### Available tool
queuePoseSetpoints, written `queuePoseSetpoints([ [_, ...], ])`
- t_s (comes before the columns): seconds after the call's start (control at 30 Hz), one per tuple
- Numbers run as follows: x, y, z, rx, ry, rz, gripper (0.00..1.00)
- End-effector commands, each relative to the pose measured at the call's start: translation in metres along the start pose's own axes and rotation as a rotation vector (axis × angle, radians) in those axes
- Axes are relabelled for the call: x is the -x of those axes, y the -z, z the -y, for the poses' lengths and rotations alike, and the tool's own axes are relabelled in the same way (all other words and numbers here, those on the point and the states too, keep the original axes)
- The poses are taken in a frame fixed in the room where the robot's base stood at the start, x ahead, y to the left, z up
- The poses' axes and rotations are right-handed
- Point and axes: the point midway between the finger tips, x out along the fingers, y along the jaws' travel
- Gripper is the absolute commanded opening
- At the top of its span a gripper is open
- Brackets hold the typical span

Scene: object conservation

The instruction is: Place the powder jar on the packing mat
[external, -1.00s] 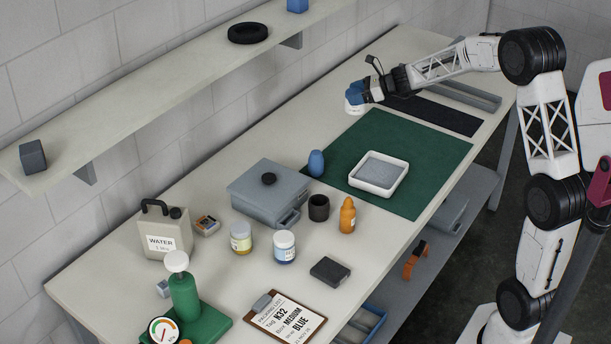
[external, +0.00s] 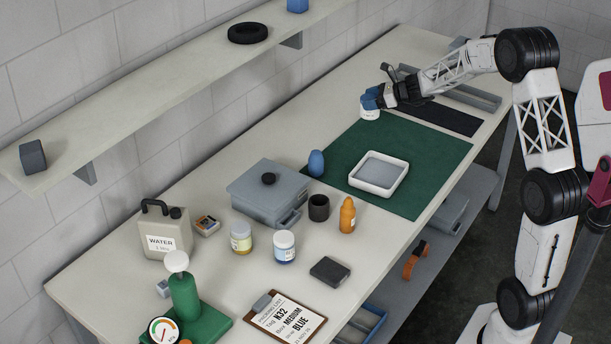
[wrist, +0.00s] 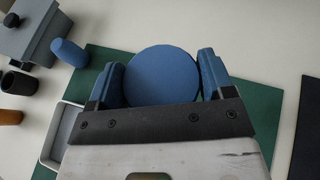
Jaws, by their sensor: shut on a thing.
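My gripper (external: 371,100) is shut on a white jar (external: 369,113), which I take to be the powder jar. Its round blue lid (wrist: 162,75) fills the space between the two blue fingers in the wrist view. In the external view the jar looks upright, at the far left corner of the green mat (external: 420,150), which may be the packing mat. In the wrist view the lid covers part of that mat's edge (wrist: 262,98). I cannot tell whether the jar's hidden base touches anything.
A white tray (external: 354,184) and a blue egg-shaped thing (external: 316,163) are on or by the green mat. A dark mat (external: 450,118) lies behind it. An orange bottle (external: 347,215), dark cup (external: 319,208) and grey box (external: 262,196) stand nearer. The mat's right part is clear.

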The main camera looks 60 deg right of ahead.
Motion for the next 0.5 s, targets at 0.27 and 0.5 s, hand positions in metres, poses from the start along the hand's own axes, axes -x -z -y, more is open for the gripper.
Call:
queuePoseSetpoints([
  [0.27,-0.004,0.009,0.0,-0.001,0.0,0.0,0.46],
  [0.5,-0.016,0.038,0.0,-0.002,0.0,0.0,0.46],
])
